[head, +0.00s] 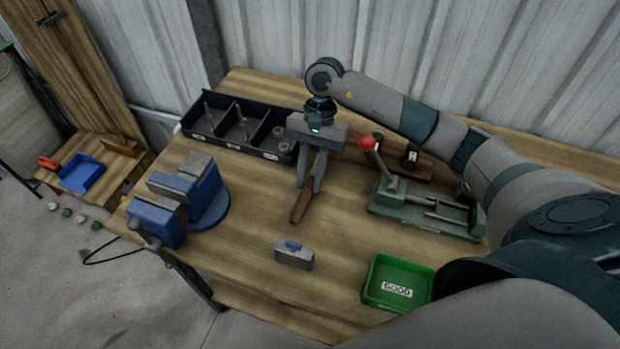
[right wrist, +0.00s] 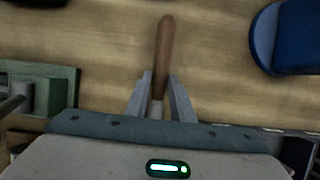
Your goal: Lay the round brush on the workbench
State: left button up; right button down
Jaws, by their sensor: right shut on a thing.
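The round brush shows as a brown wooden handle (head: 301,206) below my right gripper (head: 309,187). The gripper is shut on it over the middle of the workbench (head: 345,210). In the right wrist view the handle (right wrist: 164,50) sticks out past the two fingers (right wrist: 160,92), with a paler part between them. The bristle end is hidden by the gripper. I cannot tell whether the handle tip touches the bench top. My left gripper is not in view.
A blue vise (head: 178,205) stands left, a black divided bin (head: 268,148) behind. A green toggle-clamp fixture (head: 425,208) stands right, and a green GOOD tray (head: 375,296) front right. A small grey block with a blue top (head: 294,257) lies in front. Bare wood lies between them.

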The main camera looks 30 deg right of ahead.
jog(key=shift+f, duration=0.7)
jog(key=shift+f, duration=0.2)
jog(key=c, duration=1.5)
grip_release()
jog(key=shift+c, duration=0.2)
jog(key=shift+r, duration=0.1)
